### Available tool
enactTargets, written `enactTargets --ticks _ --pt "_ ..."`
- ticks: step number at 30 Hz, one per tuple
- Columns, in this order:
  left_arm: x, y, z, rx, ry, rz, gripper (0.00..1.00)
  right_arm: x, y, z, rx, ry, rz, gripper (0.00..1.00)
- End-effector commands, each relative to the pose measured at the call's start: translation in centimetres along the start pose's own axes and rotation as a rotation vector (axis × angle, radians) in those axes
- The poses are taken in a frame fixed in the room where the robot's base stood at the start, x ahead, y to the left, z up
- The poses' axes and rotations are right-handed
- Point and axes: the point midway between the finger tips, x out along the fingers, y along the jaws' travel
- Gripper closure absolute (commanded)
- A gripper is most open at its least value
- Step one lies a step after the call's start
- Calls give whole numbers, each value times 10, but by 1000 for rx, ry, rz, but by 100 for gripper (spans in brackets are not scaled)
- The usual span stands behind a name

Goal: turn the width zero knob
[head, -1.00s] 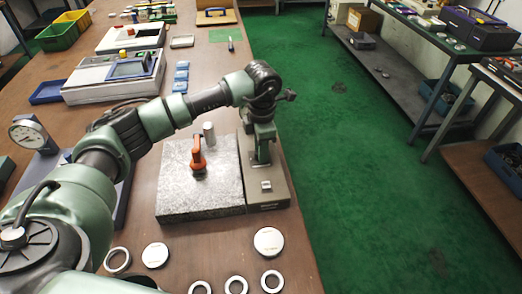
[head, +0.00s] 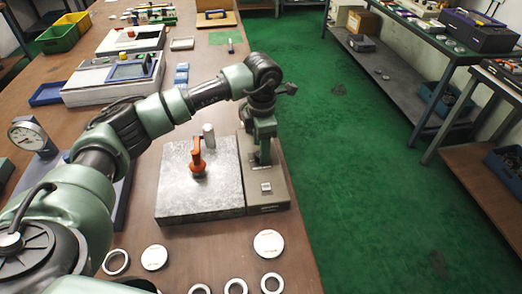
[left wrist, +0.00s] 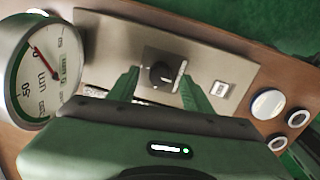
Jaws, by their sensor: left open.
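The knob (left wrist: 162,75) is black and round with a pale mark. It sits on a dark square plate on a beige instrument base (left wrist: 105,45) in the left wrist view. My left gripper (left wrist: 160,66) is open, with one green finger on each side of the knob; I cannot tell whether they touch it. In the head view my left gripper (head: 263,152) points down over the beige base (head: 268,204) and hides the knob. A round dial (left wrist: 40,75) marked in um, with a red needle, stands left of the knob. My right gripper is out of view.
A small switch (left wrist: 222,89) is on the base beside the knob. A granite block (head: 200,207) with an orange-handled item (head: 197,160) and a metal cylinder (head: 208,135) adjoins the base. Several rings and discs lie in front. Green floor (head: 345,190) is open at right.

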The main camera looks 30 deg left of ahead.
Motion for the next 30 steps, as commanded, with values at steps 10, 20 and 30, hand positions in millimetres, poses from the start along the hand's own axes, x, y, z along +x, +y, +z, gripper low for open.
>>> enactTargets --ticks 10,20,30 --pt "-51 0 0 1 -2 2 50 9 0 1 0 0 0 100" --pt "-56 0 0 1 -1 2 50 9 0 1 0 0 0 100" --pt "-56 0 0 1 -1 1 50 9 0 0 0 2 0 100"
